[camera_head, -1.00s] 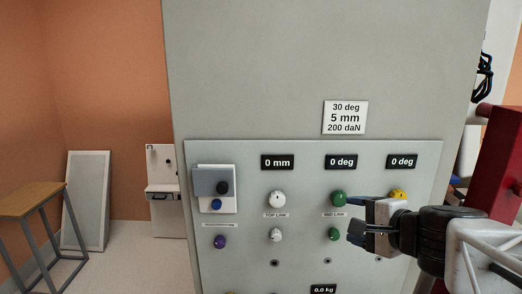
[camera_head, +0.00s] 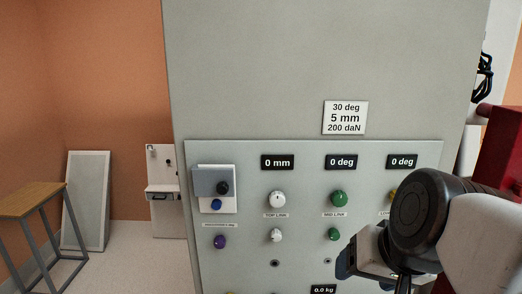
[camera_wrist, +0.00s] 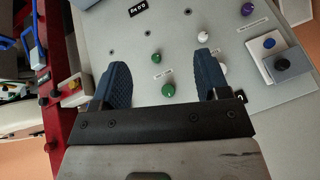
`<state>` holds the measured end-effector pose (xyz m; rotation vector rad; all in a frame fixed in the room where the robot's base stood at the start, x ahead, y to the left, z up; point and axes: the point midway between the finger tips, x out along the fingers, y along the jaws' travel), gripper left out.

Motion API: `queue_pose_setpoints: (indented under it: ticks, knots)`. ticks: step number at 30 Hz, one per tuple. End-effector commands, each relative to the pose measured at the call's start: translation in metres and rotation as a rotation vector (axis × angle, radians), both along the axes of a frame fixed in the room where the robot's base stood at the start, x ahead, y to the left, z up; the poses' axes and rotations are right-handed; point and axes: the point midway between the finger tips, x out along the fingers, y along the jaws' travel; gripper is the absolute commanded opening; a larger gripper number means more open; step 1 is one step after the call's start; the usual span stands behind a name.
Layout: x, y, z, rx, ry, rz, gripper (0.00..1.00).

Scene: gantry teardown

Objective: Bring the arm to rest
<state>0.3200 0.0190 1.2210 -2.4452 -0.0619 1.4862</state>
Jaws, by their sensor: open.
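My gripper (camera_wrist: 163,88) is open and empty in the wrist view, its two blue ribbed fingers apart. Past the fingers the grey control panel (camera_wrist: 180,30) shows, with two green knobs (camera_wrist: 168,89) and white knobs (camera_wrist: 203,37). In the head view my gripper (camera_head: 348,262) is at the lower right, in front of the panel (camera_head: 300,240), mostly hidden behind my own wrist. The green knobs (camera_head: 340,198) are in plain view left of my arm. The yellow knob (camera_head: 393,195) is largely covered by my arm.
Displays on the panel read 0 mm (camera_head: 277,162), 0 deg (camera_head: 341,162) and 0 deg (camera_head: 402,161). A sign (camera_head: 345,117) above reads 30 deg, 5 mm, 200 daN. A red frame (camera_head: 503,150) stands close at the right. A wooden-topped stool (camera_head: 30,199) stands at the far left, with open floor beside it.

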Motion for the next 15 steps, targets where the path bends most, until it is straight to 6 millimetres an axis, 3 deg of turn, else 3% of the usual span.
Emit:
queue_pose_setpoints:
  ticks: [15]
  knots:
    - [-0.018, -0.018, 0.01, -0.252, -0.013, 0.103, 0.69]
